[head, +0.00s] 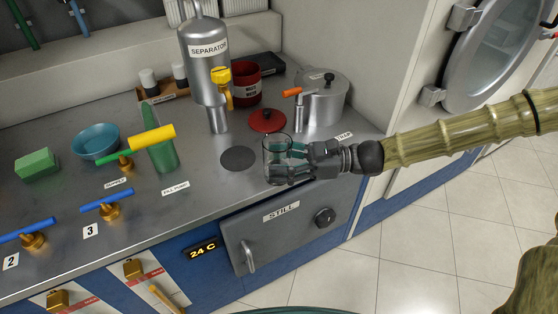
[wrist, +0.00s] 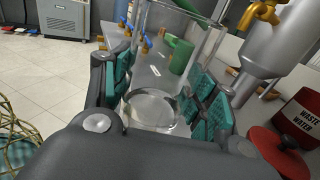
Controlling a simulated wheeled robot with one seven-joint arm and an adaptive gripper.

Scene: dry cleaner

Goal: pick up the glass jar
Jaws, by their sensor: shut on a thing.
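The clear glass jar (head: 276,158) is between the fingers of my gripper (head: 292,162), near the front edge of the steel counter. In the wrist view the jar (wrist: 158,108) stands between the two teal finger pads of my gripper (wrist: 160,110), which are shut on it. Its open rim points away from the palm side in that view. The jar looks empty. Whether its base touches the counter cannot be told.
The steel separator (head: 205,60) with a yellow tap stands behind the jar. A red lid (head: 267,120), a red waste water pot (head: 246,86) and a lidded steel pot (head: 322,105) are close by. A dark round patch (head: 237,158) lies left of the jar.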

